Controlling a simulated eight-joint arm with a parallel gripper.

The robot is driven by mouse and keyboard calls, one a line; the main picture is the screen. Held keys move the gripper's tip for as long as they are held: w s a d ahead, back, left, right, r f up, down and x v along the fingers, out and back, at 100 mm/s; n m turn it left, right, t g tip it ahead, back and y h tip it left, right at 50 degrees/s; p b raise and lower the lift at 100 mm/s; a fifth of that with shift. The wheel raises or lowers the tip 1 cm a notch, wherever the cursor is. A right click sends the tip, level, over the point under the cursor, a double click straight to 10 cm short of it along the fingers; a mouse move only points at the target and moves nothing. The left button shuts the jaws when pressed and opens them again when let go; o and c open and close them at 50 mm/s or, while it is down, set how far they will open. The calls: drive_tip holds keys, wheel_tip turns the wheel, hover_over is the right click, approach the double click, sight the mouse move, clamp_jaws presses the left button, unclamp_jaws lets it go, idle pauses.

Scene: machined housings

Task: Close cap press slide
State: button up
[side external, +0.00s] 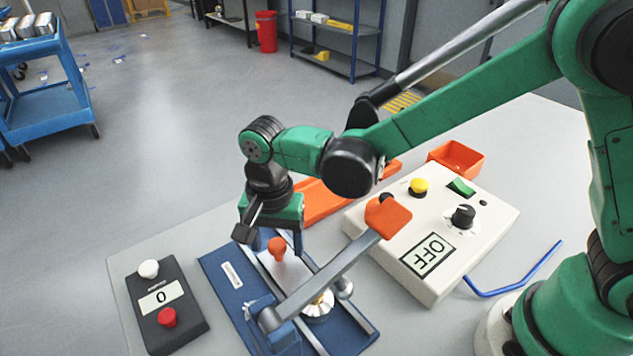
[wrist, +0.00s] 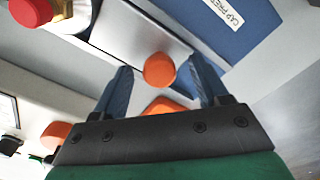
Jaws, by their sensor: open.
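The cap press has a blue base (side external: 222,278) with a white label, which reads "CAP PRE…" in the wrist view (wrist: 222,12). Its flat silver slide (side external: 292,272) carries an upright orange knob (side external: 278,247). My gripper (side external: 280,238) is low over the slide, pointing down. In the wrist view its two blue fingers stand apart, one on each side of the orange knob (wrist: 159,70), with gaps visible beside it. A grey lever (side external: 325,280) with an orange handle (side external: 388,216) crosses above the press. A brass-coloured part (side external: 318,304) sits under the lever.
A white control box (side external: 410,250) reading OFF stands right of the press. A dark button box (side external: 163,310) with a 0 display is at left. An orange tray (side external: 318,203) lies behind, an orange bin (side external: 456,158) farther back. A blue bent rod (side external: 520,280) lies at right.

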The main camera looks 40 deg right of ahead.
drive_tip(key=shift+f, duration=0.55)
clamp_jaws()
idle(1.0)
